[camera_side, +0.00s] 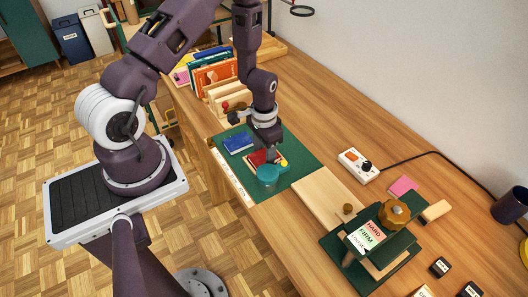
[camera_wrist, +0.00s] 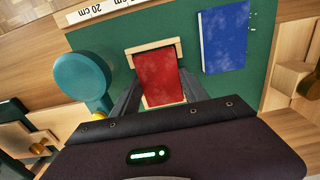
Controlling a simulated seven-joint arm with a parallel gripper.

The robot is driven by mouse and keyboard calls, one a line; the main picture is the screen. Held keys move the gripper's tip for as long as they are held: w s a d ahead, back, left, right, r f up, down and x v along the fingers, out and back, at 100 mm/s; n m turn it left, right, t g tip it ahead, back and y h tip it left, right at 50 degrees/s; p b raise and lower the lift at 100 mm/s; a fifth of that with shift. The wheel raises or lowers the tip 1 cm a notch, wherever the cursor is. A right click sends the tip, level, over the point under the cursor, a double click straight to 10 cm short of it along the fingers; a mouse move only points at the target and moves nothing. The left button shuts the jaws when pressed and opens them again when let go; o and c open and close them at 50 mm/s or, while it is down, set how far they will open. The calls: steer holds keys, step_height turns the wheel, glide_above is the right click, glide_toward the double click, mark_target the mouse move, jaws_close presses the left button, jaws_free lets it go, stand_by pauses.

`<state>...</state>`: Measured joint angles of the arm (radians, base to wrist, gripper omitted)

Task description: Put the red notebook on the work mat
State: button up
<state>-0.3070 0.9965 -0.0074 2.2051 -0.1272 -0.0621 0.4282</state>
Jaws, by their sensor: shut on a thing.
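The red notebook (camera_wrist: 160,76) is between the two fingers of my gripper (camera_wrist: 157,84) in the wrist view. My gripper is shut on it. In the side view the red notebook (camera_side: 257,158) shows in part below my gripper (camera_side: 267,147), which hides some of it. The green work mat (camera_side: 300,157) lies under both; it also shows in the wrist view (camera_wrist: 262,78). The notebook is over the mat, low down; I cannot tell whether it touches. A pale wooden edge (camera_wrist: 153,47) shows around the notebook's far end.
A blue notebook (camera_side: 238,143) lies on the mat beside the red one. A round teal object (camera_side: 267,174) stands close on the other side. A ruler (camera_wrist: 98,10) runs along the mat's edge. Upright books (camera_side: 214,72) stand behind. A wooden board and a press (camera_side: 372,240) stand at the right.

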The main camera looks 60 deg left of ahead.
steer(key=shift+f, duration=0.1)
steer(key=o, duration=1.4)
steer(key=shift+c, duration=0.2)
steer(key=s+d+r+t, duration=0.1)
steer(key=d+r, duration=0.1)
steer(key=r, duration=1.1)
steer(key=s+d+r+t, duration=0.1)
steer(key=s+d+r, duration=0.15)
steer(key=r, duration=1.05)
steer(key=s+d+r+t, duration=0.3)
steer(key=s+d+r, duration=0.2)
steer(key=s+r, duration=0.5)
steer(key=s, duration=0.3)
steer(key=shift+s+t, duration=0.2)
steer(key=shift+t, duration=0.1)
